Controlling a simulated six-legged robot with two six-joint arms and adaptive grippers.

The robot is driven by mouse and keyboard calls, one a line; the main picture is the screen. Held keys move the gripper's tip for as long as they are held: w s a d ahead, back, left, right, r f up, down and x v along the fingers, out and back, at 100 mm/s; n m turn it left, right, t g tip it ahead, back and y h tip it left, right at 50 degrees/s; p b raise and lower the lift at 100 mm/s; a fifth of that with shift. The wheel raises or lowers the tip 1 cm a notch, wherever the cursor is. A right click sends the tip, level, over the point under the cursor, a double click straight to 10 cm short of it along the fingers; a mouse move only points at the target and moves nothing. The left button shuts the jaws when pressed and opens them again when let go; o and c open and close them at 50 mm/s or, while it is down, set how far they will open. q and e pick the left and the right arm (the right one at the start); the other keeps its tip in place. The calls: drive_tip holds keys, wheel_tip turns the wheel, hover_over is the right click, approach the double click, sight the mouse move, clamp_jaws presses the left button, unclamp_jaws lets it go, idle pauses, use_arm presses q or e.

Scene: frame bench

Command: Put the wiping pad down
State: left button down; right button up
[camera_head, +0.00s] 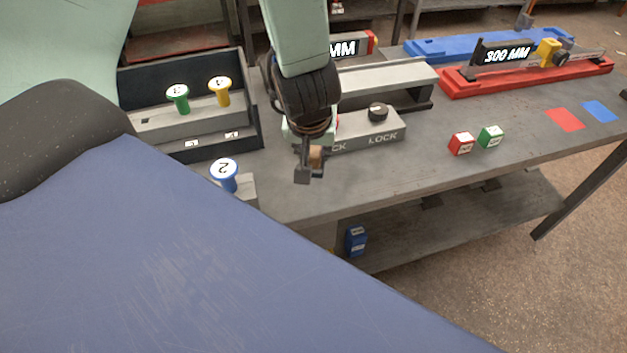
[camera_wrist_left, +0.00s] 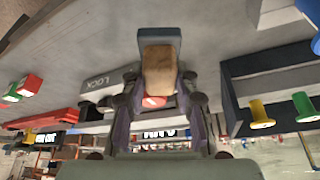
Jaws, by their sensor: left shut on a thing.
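My left gripper (camera_head: 308,150) hangs over the near part of the grey bench (camera_head: 330,190), in front of the block marked LOCK. It is shut on the wiping pad, a small piece with a tan part and a dark grey end (camera_head: 302,175). In the left wrist view the pad's tan part (camera_wrist_left: 159,68) sits between the fingers and its grey end (camera_wrist_left: 159,38) points away from them. I cannot tell whether the pad touches the bench top. My right gripper is not in view.
The LOCK block (camera_head: 375,132) with a black knob is close behind. Green (camera_head: 178,100), yellow (camera_head: 221,92) and blue (camera_head: 224,174) pegs stand at left. Red (camera_head: 461,144) and green (camera_head: 490,137) cubes lie right. Bare bench lies between; its front edge is near.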

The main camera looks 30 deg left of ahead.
sight(310, 163)
use_arm(q)
drive_tip(key=f, duration=0.1)
drive_tip(key=f+b, duration=0.1)
drive_tip(key=shift+w+d+f, duration=0.1)
drive_tip(key=shift+w+f, duration=0.1)
drive_tip(key=shift+f, duration=0.2)
drive_tip(key=shift+s+a+f, duration=0.2)
drive_tip(key=shift+s, duration=0.05)
drive_tip(key=shift+s+a+f+b, duration=0.1)
drive_tip(key=shift+s+f+b, duration=0.1)
drive_tip(key=shift+b, duration=0.25)
drive_tip(key=f, duration=0.1)
drive_tip(key=f+b, duration=0.2)
drive_tip(key=shift+w+d+f, duration=0.1)
drive_tip(key=shift+w+d, duration=0.15)
drive_tip(key=shift+w, duration=0.05)
drive_tip(key=shift+w+f, duration=0.1)
drive_tip(key=shift+w, duration=0.05)
drive_tip(key=shift+s+a, duration=0.1)
drive_tip(key=shift+s, duration=0.25)
drive_tip(key=c, duration=1.4)
unclamp_jaws()
drive_tip(key=o, duration=0.4)
drive_tip(key=shift+w+f, duration=0.1)
drive_tip(key=shift+w, duration=0.15)
drive_tip(key=shift+s, duration=0.2)
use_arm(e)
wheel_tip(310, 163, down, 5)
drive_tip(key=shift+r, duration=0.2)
